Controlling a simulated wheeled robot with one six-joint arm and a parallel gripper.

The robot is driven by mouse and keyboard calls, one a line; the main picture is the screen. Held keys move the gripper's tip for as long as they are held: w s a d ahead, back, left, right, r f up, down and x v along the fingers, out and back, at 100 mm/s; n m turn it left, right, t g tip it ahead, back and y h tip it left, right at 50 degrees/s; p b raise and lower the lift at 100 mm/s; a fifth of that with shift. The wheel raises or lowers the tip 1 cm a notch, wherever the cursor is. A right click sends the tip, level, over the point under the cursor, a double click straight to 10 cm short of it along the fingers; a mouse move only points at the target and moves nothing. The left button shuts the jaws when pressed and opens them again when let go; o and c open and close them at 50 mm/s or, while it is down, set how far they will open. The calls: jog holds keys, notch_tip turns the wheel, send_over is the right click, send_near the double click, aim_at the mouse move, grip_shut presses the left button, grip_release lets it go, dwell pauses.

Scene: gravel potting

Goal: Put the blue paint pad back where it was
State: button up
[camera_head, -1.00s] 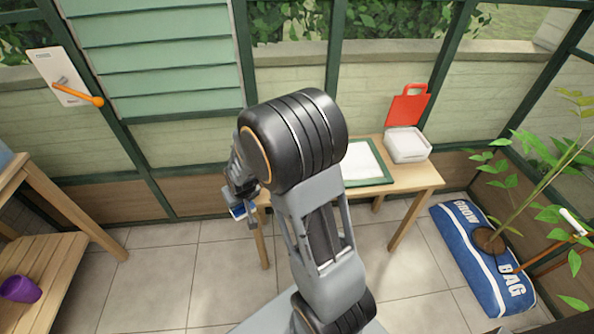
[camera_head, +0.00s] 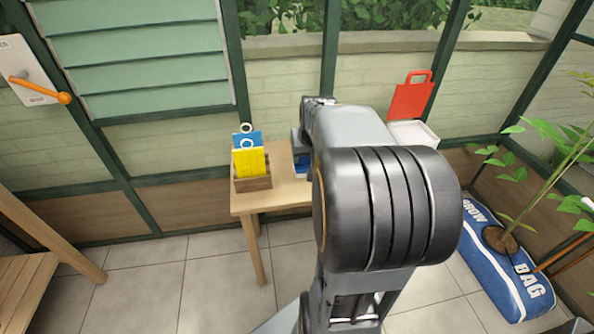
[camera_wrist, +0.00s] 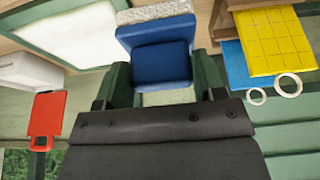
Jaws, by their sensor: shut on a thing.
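The blue paint pad (camera_wrist: 160,64) is held between the two green fingers of my gripper (camera_wrist: 163,84) in the wrist view. A pale speckled strip runs along its far edge. In the head view only a small part of the blue pad (camera_head: 302,168) shows, above or at the table; my arm hides most of my gripper. I cannot tell whether the pad touches the table (camera_head: 246,203). A green-framed white panel (camera_wrist: 75,35) lies beside the pad in the wrist view; my arm hides it in the head view.
A wooden holder (camera_head: 254,184) with a yellow card (camera_head: 249,162) and a blue card (camera_head: 247,138), each with a ring, stands at the table's left end. A red bag-shaped thing (camera_head: 411,97) and a white box (camera_head: 425,132) are at the right. Windows stand behind.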

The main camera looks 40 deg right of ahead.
jog(key=shift+w+d+f+b, duration=0.3)
jog(key=shift+w+f+b, duration=0.2)
jog(key=shift+w+f, duration=1)
jog(key=shift+w+d+f+b, duration=0.25)
jog(key=shift+w+f+b, duration=0.5)
jog(key=shift+f, duration=1.1)
jog(key=shift+w+d+f+b, duration=0.3)
jog(key=shift+w+f, duration=1.15)
jog(key=shift+f, duration=0.25)
jog(key=shift+f, duration=0.1)
jog(key=shift+f, duration=0.15)
jog(key=o, duration=1)
jog(key=shift+c, duration=0.2)
